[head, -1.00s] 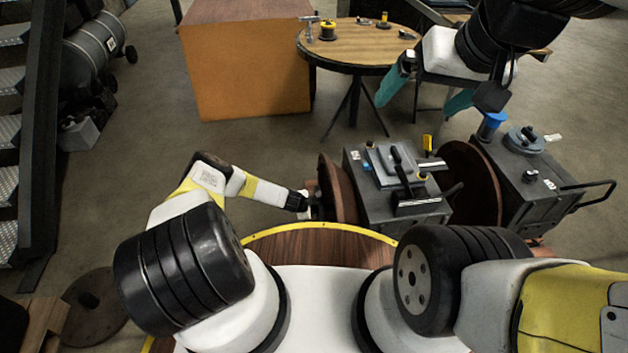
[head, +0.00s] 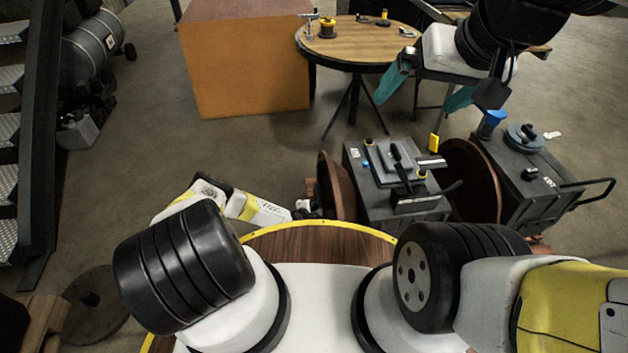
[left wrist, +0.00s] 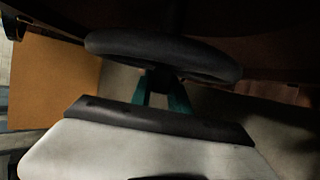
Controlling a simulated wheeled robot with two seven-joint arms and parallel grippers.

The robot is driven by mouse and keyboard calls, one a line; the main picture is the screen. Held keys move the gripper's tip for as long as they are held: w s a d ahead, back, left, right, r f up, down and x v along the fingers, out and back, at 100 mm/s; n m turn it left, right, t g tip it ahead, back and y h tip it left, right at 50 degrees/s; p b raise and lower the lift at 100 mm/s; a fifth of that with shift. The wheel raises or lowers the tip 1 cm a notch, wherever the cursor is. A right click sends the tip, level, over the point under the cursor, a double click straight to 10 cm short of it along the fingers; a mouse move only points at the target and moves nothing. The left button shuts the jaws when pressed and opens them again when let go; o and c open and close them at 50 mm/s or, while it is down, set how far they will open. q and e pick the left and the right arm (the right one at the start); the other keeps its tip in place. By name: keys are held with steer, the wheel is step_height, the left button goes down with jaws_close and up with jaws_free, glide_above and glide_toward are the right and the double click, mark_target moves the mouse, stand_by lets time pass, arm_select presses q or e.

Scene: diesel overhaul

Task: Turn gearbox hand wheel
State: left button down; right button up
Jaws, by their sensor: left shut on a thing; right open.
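A dark hand wheel (left wrist: 165,52) spans the upper part of the left wrist view, with its rim seen at a slant. My left gripper (left wrist: 162,92) has its teal fingers shut on the hand wheel near its middle. In the head view my left arm reaches the left side of a grey gearbox (head: 375,210) with a brown round flange (head: 337,188); the fingers and most of the wheel are hidden there. My right gripper (head: 413,105) is open and empty, raised at the upper right, with its teal fingers spread.
A second grey box (head: 525,190) with a blue cap (head: 492,118) and a black handle stands at the right. A round table (head: 350,48) with small parts and an orange block (head: 250,75) stand behind. A staircase (head: 20,150) is at the left. The middle floor is clear.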

arm_select(q)
steer(key=shift+w+a, duration=0.1)
steer(key=shift+a, duration=0.05)
steer(key=c, duration=1.2)
jaws_free()
steer(key=shift+c, duration=0.2)
steer(key=v, duration=0.8)
steer(key=shift+f, duration=0.1)
